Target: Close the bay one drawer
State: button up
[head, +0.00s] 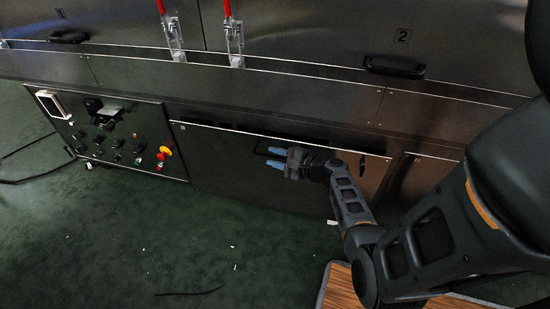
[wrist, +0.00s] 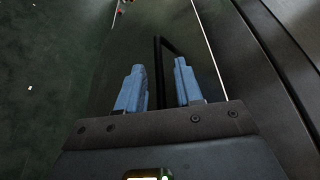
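A wide dark metal drawer front (head: 225,165) sits low in the machine, right of the control panel, with a bright line along its top edge. How far it stands out is hard to tell. Its black bar handle (head: 262,149) is near its upper middle; it also shows in the wrist view (wrist: 157,62). My gripper (head: 275,158) is at this handle. In the wrist view, the two blue fingers (wrist: 156,85) are spread apart, with the handle bar showing between them. Whether either finger touches the bar is not clear.
Upper doors carry labels 1 (head: 61,13) and 2 (head: 402,36), black handles and red-handled latches (head: 234,42). A control panel (head: 112,132) with a yellow-and-red button is left of the drawer. The green floor (head: 120,235) has small white scraps and a dark cable.

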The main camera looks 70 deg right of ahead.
jog(key=shift+w, duration=0.25)
grip_shut()
dwell(0.5)
